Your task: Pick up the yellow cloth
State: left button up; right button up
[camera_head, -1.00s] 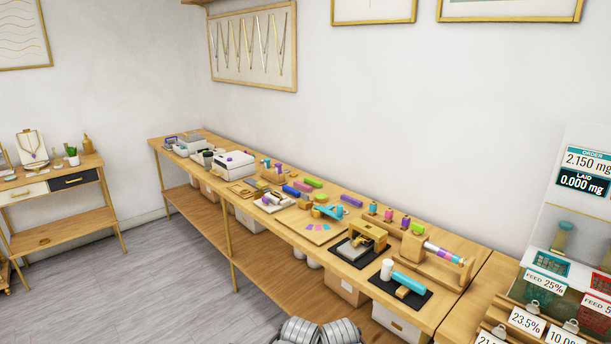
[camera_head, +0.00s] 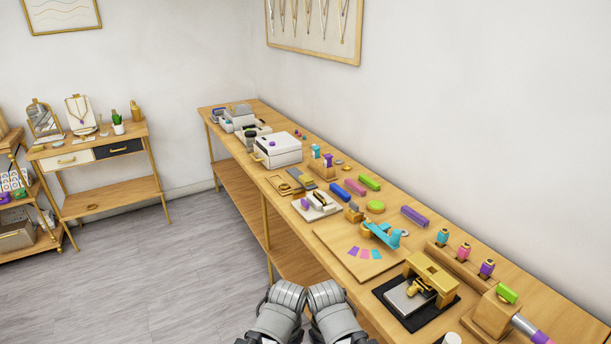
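I cannot make out a yellow cloth for certain in the head view. A small yellow and grey item (camera_head: 302,181) lies on the long wooden bench (camera_head: 325,226), too small to tell what it is. Two grey jointed parts of my own arms show at the bottom middle. Neither gripper's fingers are in view.
The bench along the wall holds a white box (camera_head: 278,150), a turquoise tool (camera_head: 382,234), a gold press (camera_head: 432,278) and colored spools (camera_head: 465,251). A side table (camera_head: 100,157) with a necklace stand (camera_head: 80,113) is at left. Grey floor (camera_head: 180,270) between them is clear.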

aim_at(304, 179)
jog(key=i+j+z, duration=0.1)
jog(key=i+j, duration=0.2)
jog(key=i+j+z, duration=0.15)
jog(key=i+j, duration=0.15)
jog(key=i+j+z, duration=0.1)
jog(key=i+j, duration=0.15)
jog(key=j, duration=0.2)
jog(key=i+j+z, duration=0.15)
jog(key=j, duration=0.25)
jog(key=i+j+z, duration=0.1)
jog(key=i+j, duration=0.25)
jog(key=j, duration=0.1)
